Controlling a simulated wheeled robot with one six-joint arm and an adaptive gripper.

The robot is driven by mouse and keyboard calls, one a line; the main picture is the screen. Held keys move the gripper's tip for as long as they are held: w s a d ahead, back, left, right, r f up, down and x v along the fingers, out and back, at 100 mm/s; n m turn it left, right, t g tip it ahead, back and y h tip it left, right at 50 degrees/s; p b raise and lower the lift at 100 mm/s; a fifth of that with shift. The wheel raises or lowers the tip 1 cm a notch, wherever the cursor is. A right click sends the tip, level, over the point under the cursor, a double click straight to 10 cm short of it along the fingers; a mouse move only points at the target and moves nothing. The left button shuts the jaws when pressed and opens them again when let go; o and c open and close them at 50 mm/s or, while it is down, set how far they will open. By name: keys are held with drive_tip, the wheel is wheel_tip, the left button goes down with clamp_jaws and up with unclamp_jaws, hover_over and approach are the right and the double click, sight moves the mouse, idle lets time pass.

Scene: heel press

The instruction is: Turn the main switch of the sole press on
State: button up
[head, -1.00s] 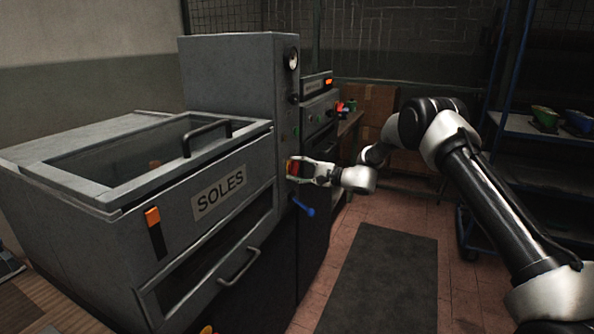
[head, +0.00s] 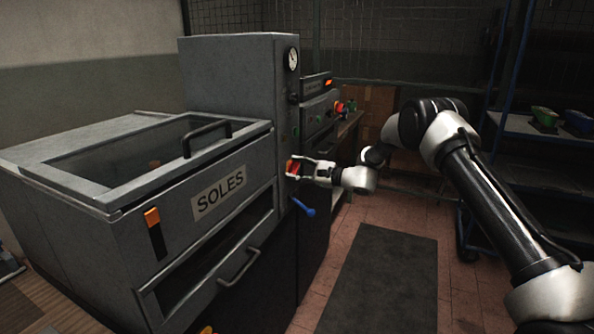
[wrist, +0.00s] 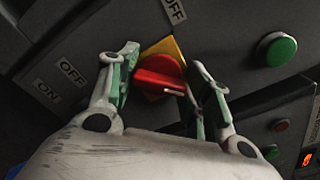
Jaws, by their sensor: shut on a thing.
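The sole press is the grey machine with the SOLES label (head: 218,193) in the head view. Its main switch is a red rotary knob on a yellow plate, low on the front of the press column; in the wrist view the red knob (wrist: 158,76) and the yellow plate (wrist: 166,47) show clearly. My gripper (head: 297,169) is at the switch, its two fingers on either side of the knob and shut on it. The knob sits tilted to the plate in the wrist view.
A blue-handled lever (head: 304,207) hangs just below the switch. A green button (wrist: 275,49) is to the right in the wrist view. A second machine (head: 318,108) stands behind. A blue shelf rack (head: 518,125) is at right; a dark mat (head: 380,275) lies on the floor.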

drive_tip(key=shift+d+f, duration=0.1)
drive_tip(key=o, duration=1)
drive_tip(key=shift+o, duration=0.2)
drive_tip(key=v, duration=1.2)
